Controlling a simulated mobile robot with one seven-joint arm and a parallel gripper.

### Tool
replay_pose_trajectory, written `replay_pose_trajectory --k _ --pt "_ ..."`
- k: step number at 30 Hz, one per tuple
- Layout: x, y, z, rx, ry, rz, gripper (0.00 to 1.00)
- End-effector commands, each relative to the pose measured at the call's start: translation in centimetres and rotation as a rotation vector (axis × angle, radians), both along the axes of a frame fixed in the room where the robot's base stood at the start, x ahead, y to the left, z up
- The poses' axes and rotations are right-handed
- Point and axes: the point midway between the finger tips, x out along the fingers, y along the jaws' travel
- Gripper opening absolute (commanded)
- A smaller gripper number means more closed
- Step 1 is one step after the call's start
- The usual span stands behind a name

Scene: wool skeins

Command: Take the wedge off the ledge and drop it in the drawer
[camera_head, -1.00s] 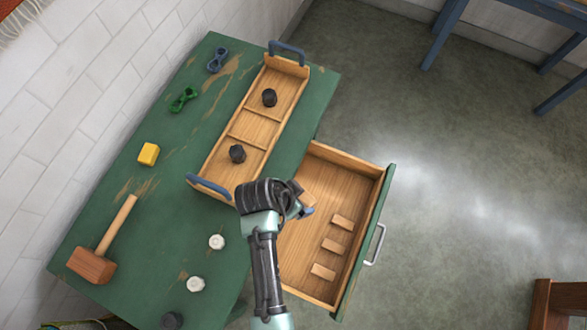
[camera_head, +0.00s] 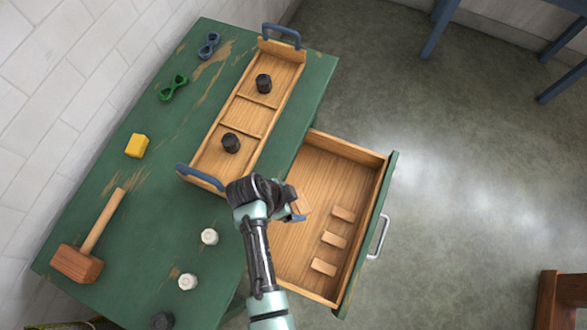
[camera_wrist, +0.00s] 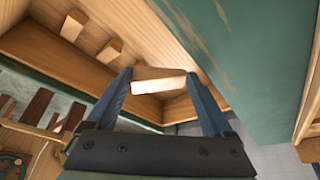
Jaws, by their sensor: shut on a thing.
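My gripper (camera_head: 299,209) is shut on a light wooden wedge (camera_head: 303,202), over the left part of the open drawer (camera_head: 330,180). In the wrist view the wedge (camera_wrist: 160,84) sits between the two blue fingers, its pale face towards the camera. The drawer has a wooden inside, a green front and a metal handle. Three similar wooden pieces (camera_head: 334,240) lie on its floor along the right side. The wedge appears above the drawer floor; its exact height I cannot tell. I cannot pick out the ledge.
The green worktop (camera_head: 130,200) lies left of the drawer. On it are a wooden tray (camera_head: 215,160) with two dark knobs, a mallet (camera_head: 78,264), a yellow block (camera_head: 137,146), green and blue figure-eight pieces and two white knobs. Floor right of the drawer is clear.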

Motion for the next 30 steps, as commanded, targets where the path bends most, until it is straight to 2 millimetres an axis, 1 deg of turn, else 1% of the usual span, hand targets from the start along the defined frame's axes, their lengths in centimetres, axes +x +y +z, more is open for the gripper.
replay_pose_trajectory --k 1,9,10,12,20,23,26,30 --pt "0.0 0.0 -0.6 0.000 -0.001 0.000 0.33" --pt "0.0 0.0 -0.5 0.000 -0.001 0.000 0.33" --pt "0.0 0.0 -0.5 0.000 -0.001 0.000 0.88" --pt "0.0 0.0 -0.5 0.000 0.000 0.000 1.00" --pt "0.1 0.1 -0.4 0.001 -0.001 0.002 1.00" --pt "0.0 0.2 0.0 0.002 -0.003 0.002 1.00" --pt "-0.2 0.7 1.1 0.002 -0.003 0.004 1.00" --pt "-0.7 1.6 3.9 0.002 -0.004 0.002 1.00"
